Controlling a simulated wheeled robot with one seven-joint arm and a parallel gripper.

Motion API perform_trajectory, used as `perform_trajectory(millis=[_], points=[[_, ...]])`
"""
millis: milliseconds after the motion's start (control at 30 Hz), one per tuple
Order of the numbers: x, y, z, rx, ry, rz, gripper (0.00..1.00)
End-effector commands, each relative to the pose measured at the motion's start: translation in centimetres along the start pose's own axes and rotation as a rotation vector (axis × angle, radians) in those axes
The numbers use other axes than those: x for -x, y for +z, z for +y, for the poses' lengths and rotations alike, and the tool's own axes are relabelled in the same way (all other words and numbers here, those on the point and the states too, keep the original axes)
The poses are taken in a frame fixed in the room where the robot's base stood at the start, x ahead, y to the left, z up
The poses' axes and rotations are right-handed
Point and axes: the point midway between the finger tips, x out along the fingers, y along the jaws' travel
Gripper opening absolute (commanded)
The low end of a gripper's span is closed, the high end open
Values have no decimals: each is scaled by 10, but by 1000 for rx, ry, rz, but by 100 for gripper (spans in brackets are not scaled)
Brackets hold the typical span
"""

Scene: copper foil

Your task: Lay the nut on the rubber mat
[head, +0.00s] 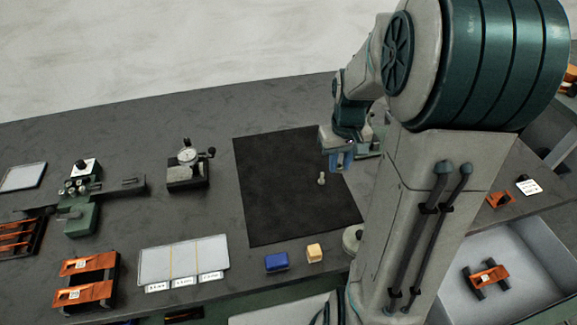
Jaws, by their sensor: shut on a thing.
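The rubber mat (277,203) is a black rectangle lying flat in the middle of the grey bench. My gripper (342,166) is above the mat's right part, pointing down, with bluish fingers. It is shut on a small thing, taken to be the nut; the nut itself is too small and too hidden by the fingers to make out. A small pale peg-like piece (321,178) shows just below and left of the fingers, over the mat. I cannot tell whether it touches the mat.
A blue block (276,262) and a yellow block (314,252) lie in front of the mat. A dial gauge stand (188,168) stands left of it. My arm hides the bench to the right. A grey bin (520,265) holds an orange part. The mat's left half is clear.

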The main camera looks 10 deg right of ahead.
Motion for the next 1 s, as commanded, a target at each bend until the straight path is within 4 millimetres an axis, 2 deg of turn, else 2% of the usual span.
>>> perform_trajectory(millis=[300,500,667,1000], points=[[-40,-31,-61,10,-2,-5,0],[-60,-48,-90,6,-1,-2,0],[-68,-52,-98,2,-1,-2,0],[-105,-52,-98,1,-1,-2,0]])
